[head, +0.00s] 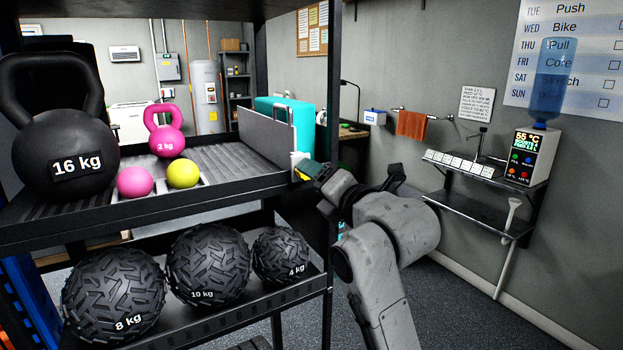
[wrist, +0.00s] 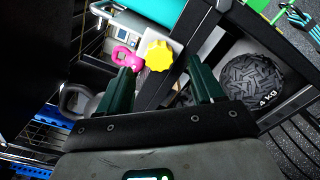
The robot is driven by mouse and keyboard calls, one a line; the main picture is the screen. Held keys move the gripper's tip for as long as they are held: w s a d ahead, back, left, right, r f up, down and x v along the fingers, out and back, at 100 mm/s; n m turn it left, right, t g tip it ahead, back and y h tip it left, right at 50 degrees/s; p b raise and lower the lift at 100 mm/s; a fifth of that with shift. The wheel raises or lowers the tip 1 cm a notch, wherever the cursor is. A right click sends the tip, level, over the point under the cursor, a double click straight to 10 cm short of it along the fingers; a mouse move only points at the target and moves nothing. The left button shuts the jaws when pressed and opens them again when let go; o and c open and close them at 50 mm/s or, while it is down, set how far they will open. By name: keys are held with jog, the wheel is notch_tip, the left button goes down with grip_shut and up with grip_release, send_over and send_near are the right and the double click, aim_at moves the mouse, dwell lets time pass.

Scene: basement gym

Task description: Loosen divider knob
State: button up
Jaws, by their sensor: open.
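The divider (head: 266,133) is a grey upright panel on the upper shelf of the black rack, towards its right end. The yellow star-shaped knob (wrist: 158,56) shows clearly in the wrist view, in front of a white part. In the head view a bit of yellow shows at the gripper tip, partly hidden by it. My gripper (wrist: 162,80) is open, with its dark green fingers to the left and right of the knob. The knob appears just beyond the fingertips; I cannot tell whether they touch it. In the head view my gripper (head: 312,172) is at the shelf's right front corner.
The upper shelf (head: 210,197) holds a 16 kg kettlebell (head: 66,150), a pink kettlebell (head: 165,140), a pink ball (head: 135,182) and a yellow ball (head: 184,174). Several medicine balls are below. A rack post (head: 322,120) stands close beside my gripper. A turquoise case (head: 290,118) is behind the divider.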

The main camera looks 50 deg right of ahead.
jog(key=v, duration=0.7)
jog(key=shift+s, duration=0.25)
jog(key=shift+a+f, duration=0.1)
jog(key=s+a+f+m+g+y, duration=0.1)
jog(key=s+a+f+m+g, duration=0.2)
jog(key=f, duration=0.6)
jog(key=a+f+m+g+y, duration=0.25)
jog(key=f+m, duration=0.25)
jog(key=f, duration=0.5)
jog(key=s+a+f+m+g+y, duration=0.1)
jog(key=s+a+f+m+g, duration=0.25)
jog(key=f, duration=0.55)
jog(key=s+a+f+m+g, duration=0.2)
jog(key=s+f+m, duration=0.3)
jog(key=s+f, duration=0.3)
jog(key=s+a+f+m+g, duration=0.2)
jog(key=s+f+m+g, duration=0.3)
jog(key=s+f, duration=0.4)
jog(key=shift+a+m, duration=0.4)
jog(key=shift+m, duration=0.15)
